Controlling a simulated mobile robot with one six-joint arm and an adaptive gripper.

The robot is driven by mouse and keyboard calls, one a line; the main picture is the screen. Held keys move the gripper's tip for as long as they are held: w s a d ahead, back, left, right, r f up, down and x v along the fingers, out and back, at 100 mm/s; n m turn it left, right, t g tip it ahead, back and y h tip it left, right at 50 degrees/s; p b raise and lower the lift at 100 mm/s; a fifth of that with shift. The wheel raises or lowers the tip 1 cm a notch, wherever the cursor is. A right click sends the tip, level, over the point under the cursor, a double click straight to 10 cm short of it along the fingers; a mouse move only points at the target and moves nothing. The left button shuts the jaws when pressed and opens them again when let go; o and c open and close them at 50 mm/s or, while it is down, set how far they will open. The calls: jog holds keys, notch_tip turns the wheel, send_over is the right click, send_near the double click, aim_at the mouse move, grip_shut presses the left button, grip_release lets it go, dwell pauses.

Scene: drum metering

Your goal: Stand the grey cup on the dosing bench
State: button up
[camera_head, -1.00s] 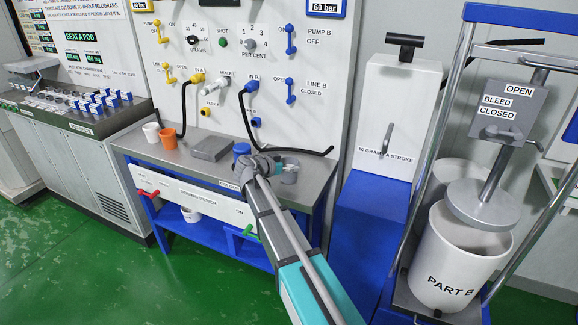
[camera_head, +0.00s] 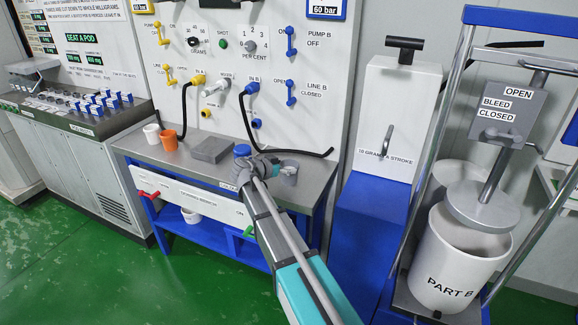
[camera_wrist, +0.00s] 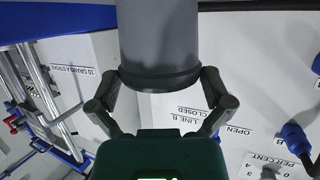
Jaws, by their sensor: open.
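The grey cup (camera_head: 289,179) stands at the right end of the dosing bench (camera_head: 317,175), partly hidden behind my gripper in the head view. My gripper (camera_head: 283,164) is open at the cup. In the wrist view the grey cup (camera_wrist: 158,35) fills the top middle, and the open fingers of my gripper (camera_wrist: 161,76) lie on either side of its near end. I cannot tell whether the fingers touch it. The bench's steel top carries the cup.
A blue container (camera_head: 242,150) stands close by my wrist. A grey block (camera_head: 212,149), an orange cup (camera_head: 169,140) and a white cup (camera_head: 152,132) stand further left on the bench. A black hose (camera_head: 290,149) lies along the back. A blue-and-white pump cabinet (camera_head: 372,220) stands to the right.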

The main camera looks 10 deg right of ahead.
jog(key=p+v, duration=0.3)
jog(key=v, duration=0.7)
jog(key=shift+s+a, duration=0.15)
jog(key=shift+a, duration=0.1)
jog(key=s+d+f+n+g+y, duration=0.4)
jog(key=s+d+f, duration=0.35)
jog(key=s, duration=0.35)
jog(key=s+f+n+g+y, duration=0.1)
jog(key=s+n+y, duration=0.1)
jog(key=s, duration=0.2)
jog(key=s+f+n+g+y, duration=0.1)
jog(key=s+f+n+y, duration=0.1)
jog(key=s, duration=0.3)
jog(key=s+d+f+n+g+y, duration=0.1)
jog(key=s+n+y, duration=0.2)
jog(key=s, duration=0.1)
jog(key=shift+s+f+n+y, duration=0.3)
jog(key=shift+s+y, duration=0.05)
jog(key=shift+y, duration=0.05)
